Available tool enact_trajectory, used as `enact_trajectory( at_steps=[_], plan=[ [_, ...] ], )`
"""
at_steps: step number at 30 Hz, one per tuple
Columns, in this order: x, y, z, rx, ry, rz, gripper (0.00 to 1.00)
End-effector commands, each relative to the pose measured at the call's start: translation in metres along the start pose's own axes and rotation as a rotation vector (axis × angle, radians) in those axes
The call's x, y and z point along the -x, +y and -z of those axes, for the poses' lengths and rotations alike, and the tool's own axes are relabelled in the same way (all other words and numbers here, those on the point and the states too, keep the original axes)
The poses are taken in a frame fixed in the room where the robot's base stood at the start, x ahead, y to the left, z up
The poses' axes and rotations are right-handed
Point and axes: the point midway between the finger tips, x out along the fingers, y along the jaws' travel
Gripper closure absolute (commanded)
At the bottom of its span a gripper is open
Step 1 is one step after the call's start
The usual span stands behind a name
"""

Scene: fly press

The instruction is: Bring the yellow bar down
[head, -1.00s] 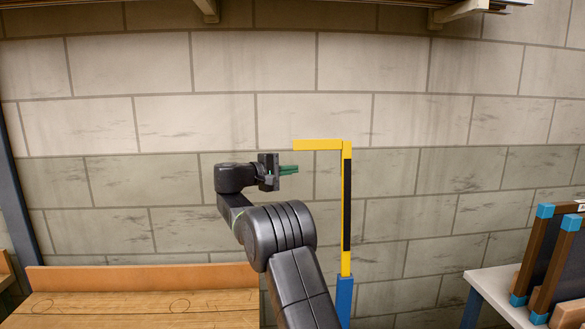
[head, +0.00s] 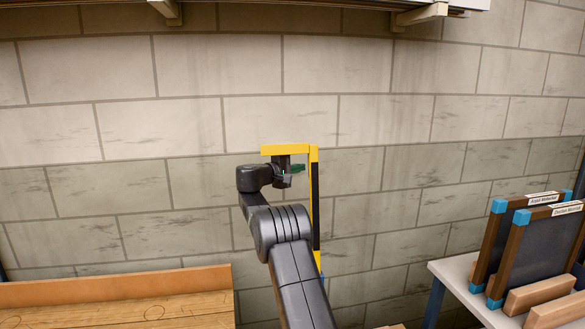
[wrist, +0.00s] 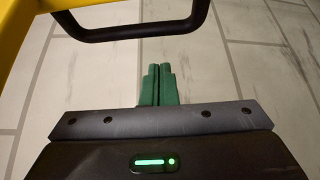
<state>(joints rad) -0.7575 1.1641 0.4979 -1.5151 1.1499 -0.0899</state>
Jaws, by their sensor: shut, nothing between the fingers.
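The yellow bar (head: 286,150) runs level at the top of an upright yellow post (head: 314,165) with a black strip, on a blue foot. In the wrist view, yellow framework (wrist: 14,25) fills the upper left, and a black handle (wrist: 135,35) hangs across the top, beyond my fingertips. My gripper (head: 298,175) is just below the bar in the head view, left of the post. Its green fingers (wrist: 160,72) are together and empty, apart from the handle in the picture. My arm hides the lower post partly.
A wooden bench (head: 120,312) with a raised back board stands at lower left. At right, a pale table (head: 452,276) holds dark framed panels (head: 535,245) with blue corners and wooden blocks. A shelf hangs above. The block wall stands behind.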

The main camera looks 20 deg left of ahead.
Motion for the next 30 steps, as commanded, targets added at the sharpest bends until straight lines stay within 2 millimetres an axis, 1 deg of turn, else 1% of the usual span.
enact_trajectory(
  at_steps=[6,12,18,30],
  plan=[
    [0.005,0.001,-0.016,0.001,-0.001,0.000,1.00],
    [0.009,-0.001,-0.025,0.001,0.000,0.001,1.00],
    [0.010,-0.001,-0.028,0.001,0.000,0.000,1.00],
    [0.011,-0.001,-0.029,-0.003,0.000,-0.002,1.00]
  ],
)
